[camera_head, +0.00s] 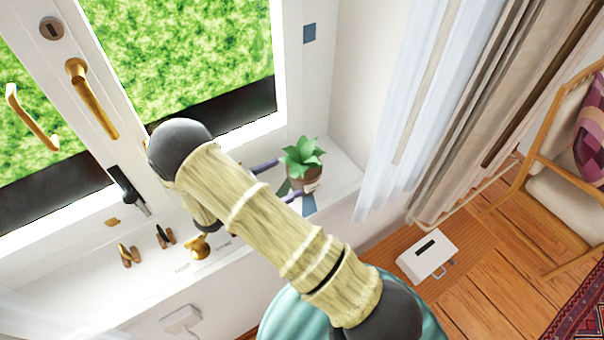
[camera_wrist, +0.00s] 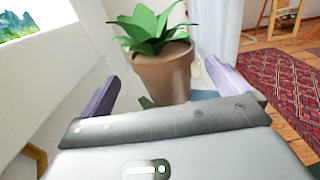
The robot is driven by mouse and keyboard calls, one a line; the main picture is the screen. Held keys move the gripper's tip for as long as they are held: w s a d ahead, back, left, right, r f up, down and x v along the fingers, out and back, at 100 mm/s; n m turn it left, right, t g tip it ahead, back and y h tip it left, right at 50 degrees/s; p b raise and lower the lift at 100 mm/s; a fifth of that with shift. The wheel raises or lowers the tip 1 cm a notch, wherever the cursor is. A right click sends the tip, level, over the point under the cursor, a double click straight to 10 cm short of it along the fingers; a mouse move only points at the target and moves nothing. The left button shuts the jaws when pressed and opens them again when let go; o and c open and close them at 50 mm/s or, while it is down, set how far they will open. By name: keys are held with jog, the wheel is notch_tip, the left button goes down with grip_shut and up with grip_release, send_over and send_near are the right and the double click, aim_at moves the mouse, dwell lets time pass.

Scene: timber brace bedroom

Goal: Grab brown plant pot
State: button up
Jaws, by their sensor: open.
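The brown plant pot (camera_head: 303,182) holds a green leafy plant and stands upright on the white windowsill below the window. In the wrist view the pot (camera_wrist: 165,75) stands ahead of my gripper, between its two purple fingers. My gripper (camera_wrist: 165,90) is open, with one finger to the left of the pot and one to the right. I see a gap on each side, and nothing is held. In the head view my gripper (camera_head: 277,180) is partly hidden behind my arm, with the purple fingers showing beside the pot.
Small brass items (camera_head: 200,246) lie on the sill (camera_head: 343,178) to the left. A brass window handle (camera_head: 92,98) is above them. A white curtain (camera_head: 405,110) hangs right of the pot. A white box (camera_head: 428,254) and an armchair (camera_head: 570,190) stand on the wooden floor.

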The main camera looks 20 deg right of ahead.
aim_at(302, 168)
jog(key=shift+s+d+r, duration=0.1)
jog(key=shift+w+d+r+p, duration=0.1)
jog(key=shift+w+d+p, duration=0.1)
jog(key=shift+d+p, duration=0.45)
jog(key=shift+w+d, duration=0.15)
jog(key=shift+d, duration=0.25)
jog(key=shift+w+d+p, duration=0.2)
jog(key=shift+p, duration=0.1)
jog(key=d+p, duration=0.3)
jog(key=d, duration=0.1)
jog(key=shift+w+r, duration=0.3)
jog(key=shift+r, duration=0.1)
jog(key=shift+w+d+f, duration=0.1)
jog(key=shift+w+d, duration=0.1)
jog(key=shift+d, duration=0.1)
jog(key=shift+a+f, duration=0.1)
jog(key=shift+f, duration=0.05)
